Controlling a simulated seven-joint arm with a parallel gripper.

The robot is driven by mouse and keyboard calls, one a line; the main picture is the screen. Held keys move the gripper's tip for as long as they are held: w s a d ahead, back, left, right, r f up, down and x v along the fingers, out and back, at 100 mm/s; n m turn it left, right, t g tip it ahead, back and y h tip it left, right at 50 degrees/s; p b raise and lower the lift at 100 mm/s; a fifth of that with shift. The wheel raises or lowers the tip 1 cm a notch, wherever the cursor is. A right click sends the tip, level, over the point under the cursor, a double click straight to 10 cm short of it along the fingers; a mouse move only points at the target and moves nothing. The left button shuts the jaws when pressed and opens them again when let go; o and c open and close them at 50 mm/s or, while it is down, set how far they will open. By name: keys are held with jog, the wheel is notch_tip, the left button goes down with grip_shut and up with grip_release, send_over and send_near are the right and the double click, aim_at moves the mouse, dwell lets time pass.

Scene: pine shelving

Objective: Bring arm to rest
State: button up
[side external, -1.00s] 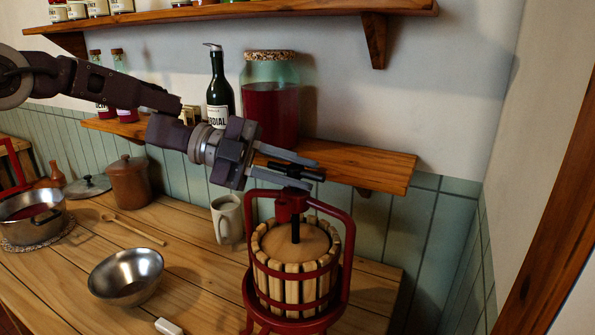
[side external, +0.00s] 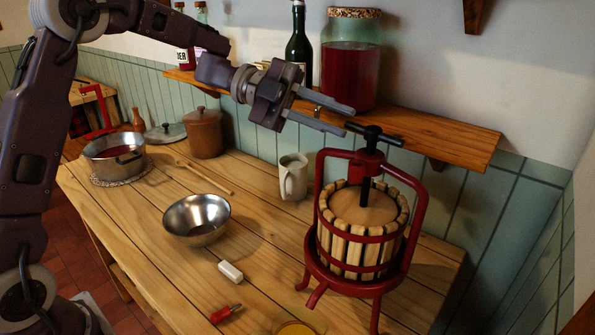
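My gripper (side external: 349,118) is above the table, up and to the left of a red fruit press (side external: 412,215). Its two grey fingers are apart with nothing between them, so it is open and empty. The fingertips point right, close to the left end of the press's black T-shaped handle (side external: 375,135). I cannot tell whether a fingertip touches the handle. My arm reaches in from the left, bent at the elbow.
A wall shelf (side external: 440,132) with a large jar (side external: 350,75) and a dark bottle (side external: 299,50) is behind my gripper. A mug (side external: 292,178), steel bowl (side external: 197,220), white block (side external: 230,271), red-handled tool (side external: 226,313), pot (side external: 115,160) and brown crock (side external: 204,133) are on the table (side external: 130,215).

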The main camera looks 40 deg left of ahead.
jog(key=r+t, duration=0.1)
jog(key=w+d+r+n+t, duration=0.1)
jog(key=r, duration=0.1)
jog(key=r+n+t, duration=0.1)
jog(key=shift+w+d+r, duration=0.15)
jog(key=shift+w+r, duration=0.05)
jog(key=shift+r, duration=0.1)
jog(key=w+a+r+n+t+y, duration=0.1)
jog(key=a+r+n+t+y, duration=0.55)
jog(key=n+t+y, duration=0.2)
jog(key=s+a+f+n+g+y, duration=0.2)
jog(key=s+a+f+n+y, duration=0.2)
jog(key=s+a+n+y, duration=0.6)
jog(key=s+d+f+n+g+h, duration=0.1)
jog(key=s+d+f+n+g, duration=0.1)
jog(key=s+f, duration=0.5)
jog(key=s+d+f+n+g+h, duration=0.2)
jog(key=s+f+n+g, duration=0.2)
jog(key=s, duration=1.2)
notch_tip(320, 180, down, 4)
jog(key=shift+r+g, duration=0.25)
jog(key=shift+g, duration=0.7)
